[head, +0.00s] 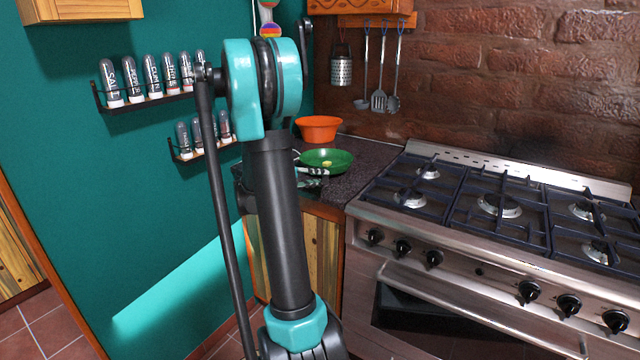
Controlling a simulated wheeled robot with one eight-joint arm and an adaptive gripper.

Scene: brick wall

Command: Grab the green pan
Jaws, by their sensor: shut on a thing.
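The green pan (329,158) sits on the dark corner counter, left of the stove, with a small yellow thing in or on it. My gripper (318,172) is at the pan's near edge, partly hidden behind my own arm. It is shut on the pan, at its near side. The pan's handle and the exact grip are hard to make out at this size. The pan looks about level; whether it is lifted off the counter cannot be told.
An orange bowl (319,128) stands behind the pan. The gas stove (490,205) is at right, its burners bare. Utensils (379,95) and a grater (341,71) hang above. Spice racks (150,99) are on the teal wall at left.

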